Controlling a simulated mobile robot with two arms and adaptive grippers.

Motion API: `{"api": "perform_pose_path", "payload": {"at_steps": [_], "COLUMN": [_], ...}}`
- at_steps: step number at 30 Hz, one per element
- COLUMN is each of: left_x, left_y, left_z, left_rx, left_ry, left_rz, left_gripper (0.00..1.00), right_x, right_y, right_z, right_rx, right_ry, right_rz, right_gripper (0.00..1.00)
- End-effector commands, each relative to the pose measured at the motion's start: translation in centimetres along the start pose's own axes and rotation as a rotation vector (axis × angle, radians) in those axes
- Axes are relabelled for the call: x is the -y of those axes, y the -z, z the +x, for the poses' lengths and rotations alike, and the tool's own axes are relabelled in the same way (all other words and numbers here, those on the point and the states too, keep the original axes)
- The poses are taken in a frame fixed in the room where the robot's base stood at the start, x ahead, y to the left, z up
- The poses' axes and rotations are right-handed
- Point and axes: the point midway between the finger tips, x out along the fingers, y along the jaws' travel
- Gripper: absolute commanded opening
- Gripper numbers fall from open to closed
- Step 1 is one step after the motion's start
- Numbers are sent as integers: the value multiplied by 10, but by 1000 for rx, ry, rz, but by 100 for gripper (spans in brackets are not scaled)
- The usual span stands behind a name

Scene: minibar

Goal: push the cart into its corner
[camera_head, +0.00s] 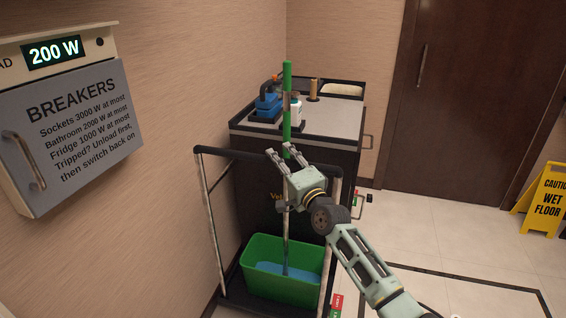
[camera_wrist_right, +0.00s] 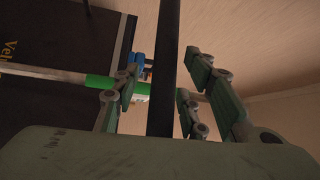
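The cart (camera_head: 258,196) is a dark cabinet with a grey top, standing near the left wall and the back wall. Its black push bar (camera_head: 225,152) on pale uprights is on the near side, above a green bucket (camera_head: 262,287) at the base. My right gripper (camera_head: 279,150) is at the bar. In the wrist view the bar (camera_wrist_right: 162,65) runs between its open fingers (camera_wrist_right: 160,90), with gaps visible on both sides. A green-gripped pole (camera_head: 288,90) stands upright in the bucket, close to the gripper. My left gripper is out of view.
A grey breaker panel (camera_head: 75,135) hangs on the left wall. Bottles and a blue item (camera_head: 268,106) stand on the cart. A dark door (camera_head: 470,110) and yellow wet-floor sign (camera_head: 545,198) are at right. The tiled floor between has dark outlines and looks clear.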

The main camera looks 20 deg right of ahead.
Motion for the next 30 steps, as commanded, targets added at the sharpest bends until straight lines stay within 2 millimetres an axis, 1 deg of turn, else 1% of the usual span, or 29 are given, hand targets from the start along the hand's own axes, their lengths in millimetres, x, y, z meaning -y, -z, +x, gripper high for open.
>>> {"api": "perform_pose_path", "payload": {"at_steps": [1, 5, 8, 18, 21, 25, 30], "left_x": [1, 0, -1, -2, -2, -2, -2], "left_y": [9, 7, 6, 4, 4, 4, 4], "left_z": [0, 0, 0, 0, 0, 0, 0], "left_rx": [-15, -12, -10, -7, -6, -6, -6], "left_ry": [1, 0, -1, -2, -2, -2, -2], "left_rz": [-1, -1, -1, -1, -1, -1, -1], "left_gripper": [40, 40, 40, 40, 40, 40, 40], "right_x": [0, 0, -1, -2, -2, -1, -1], "right_y": [0, 0, 0, 0, 0, 0, 0], "right_z": [0, -7, -19, -85, -100, -114, -120], "right_rx": [0, -1, 0, 0, 0, 0, 0], "right_ry": [1, 2, 0, -2, -2, -2, -2], "right_rz": [0, 2, 3, 0, 0, 0, 0], "right_gripper": [39, 39, 39, 39, 39, 39, 39]}}
